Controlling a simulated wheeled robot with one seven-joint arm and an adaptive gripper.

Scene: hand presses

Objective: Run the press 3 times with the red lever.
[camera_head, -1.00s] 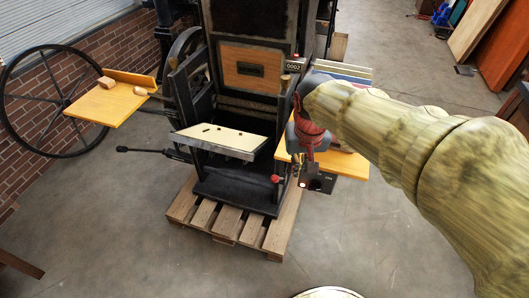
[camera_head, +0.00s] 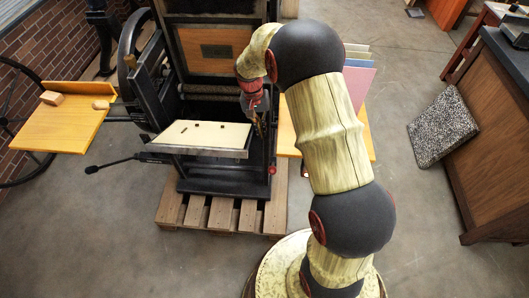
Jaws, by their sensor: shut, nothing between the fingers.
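The hand press (camera_head: 212,185) is a dark frame standing on a wooden pallet, with a pale flat bed (camera_head: 205,137) carrying small dark pieces. A red knob (camera_head: 271,170) shows low at its right front corner; I take it for the end of the red lever, whose shaft is hard to make out. My gripper (camera_head: 261,128) points down at the right edge of the bed, above the red knob and apart from it. Its fingers are shut and empty. My arm hides the upper right part of the press.
A black-knobbed lever (camera_head: 92,169) sticks out left of the press. A yellow side table (camera_head: 60,118) with wooden blocks stands at left. Another yellow shelf (camera_head: 287,135) is partly behind my arm. A brown cabinet (camera_head: 490,135) stands at right. The floor at front left is clear.

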